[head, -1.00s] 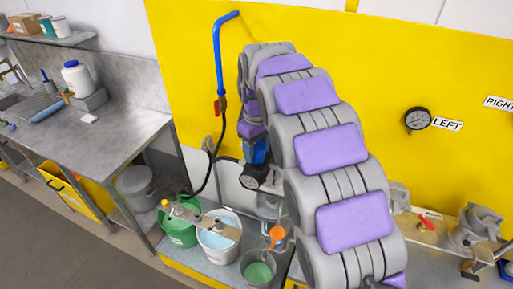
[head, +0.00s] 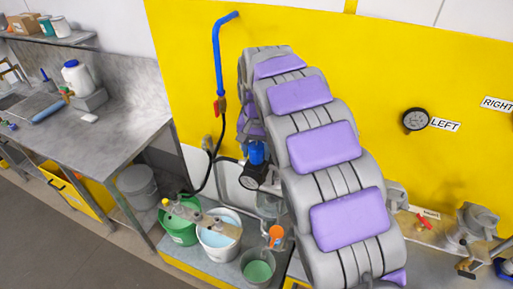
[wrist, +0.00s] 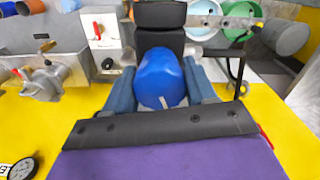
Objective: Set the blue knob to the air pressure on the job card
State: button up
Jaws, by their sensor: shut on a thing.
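The blue knob (wrist: 161,80) sits between the two fingers of my gripper (wrist: 160,88) in the wrist view, and the fingers are shut on it. A pale mark shows on the knob near its lower edge. In the head view the knob (head: 257,152) shows just below my gripper, which my arm partly hides. A round black gauge (head: 252,176) sits directly below the knob; its reading is too small to make out. I cannot make out a job card in either view.
A blue pipe (head: 218,65) with a red-handled valve and black hose runs down the yellow wall to the left. Buckets (head: 217,232) stand below. Another gauge (head: 415,120) hangs beside the LEFT label. A steel bench (head: 110,115) stands at left.

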jog(key=m, duration=0.2)
jog(key=m+p, duration=0.1)
jog(key=m, duration=0.1)
jog(key=shift+r+m, duration=0.2)
jog(key=shift+m, duration=0.1)
jog(key=m+p, duration=0.1)
jog(key=m, duration=0.3)
jog(key=shift+f+m, duration=0.1)
jog(key=shift+m, duration=0.3)
jog(key=o, duration=1)
jog(key=shift+a+f, duration=0.1)
jog(key=shift+a, duration=0.1)
